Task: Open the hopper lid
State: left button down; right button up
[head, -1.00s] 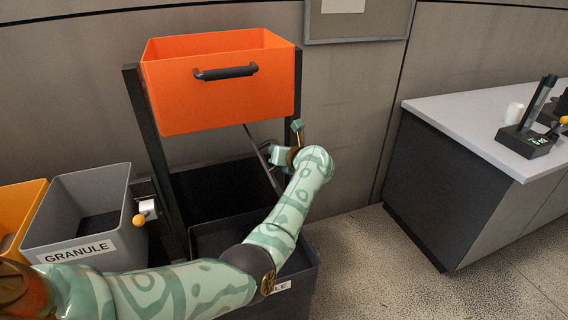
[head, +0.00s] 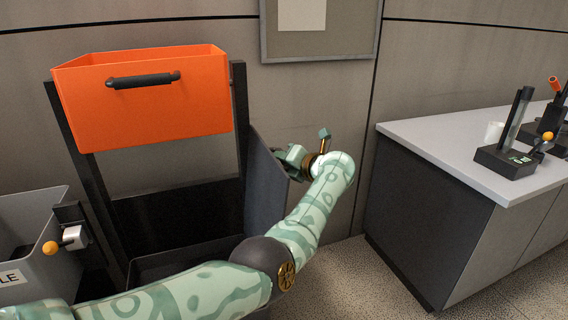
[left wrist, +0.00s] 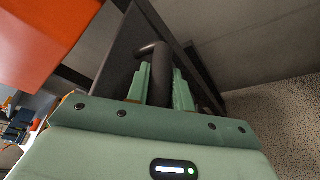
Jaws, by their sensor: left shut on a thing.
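The hopper lid (head: 264,180) is a dark grey panel standing steeply tilted at the right side of the black hopper frame (head: 242,110). My left gripper (head: 291,158) is at the lid's right side. In the left wrist view, my left gripper (left wrist: 160,88) is shut on a dark bar handle (left wrist: 155,55), with one green finger on each side. The dark lid panel (left wrist: 116,62) shows behind the handle there. The dark opening of the hopper (head: 175,215) lies left of the lid. My right gripper is in neither view.
An orange bin (head: 145,105) with a black handle sits above the opening. A grey bin (head: 30,215) and an orange-knobbed lever (head: 50,248) are at left. A grey-topped counter (head: 440,145) with devices stands at right. Speckled floor lies between.

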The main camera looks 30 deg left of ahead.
pick_arm(q)
jog(key=shift+s+f, duration=0.1)
jog(key=shift+f, duration=0.15)
jog(key=c, duration=1.2)
grip_release()
jog(key=shift+c, duration=0.2)
jog(key=shift+r, duration=0.1)
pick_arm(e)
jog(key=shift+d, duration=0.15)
pick_arm(q)
jog(key=shift+d+r, duration=0.2)
jog(key=shift+d, duration=0.05)
jog(key=p+v, duration=0.5)
jog(key=v, duration=1)
jog(key=shift+d, duration=0.4)
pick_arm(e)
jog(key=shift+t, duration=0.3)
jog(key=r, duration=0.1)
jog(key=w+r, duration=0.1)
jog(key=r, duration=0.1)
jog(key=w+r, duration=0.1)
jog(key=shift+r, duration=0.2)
pick_arm(q)
jog(key=shift+s+f, duration=0.1)
jog(key=shift+s, duration=0.05)
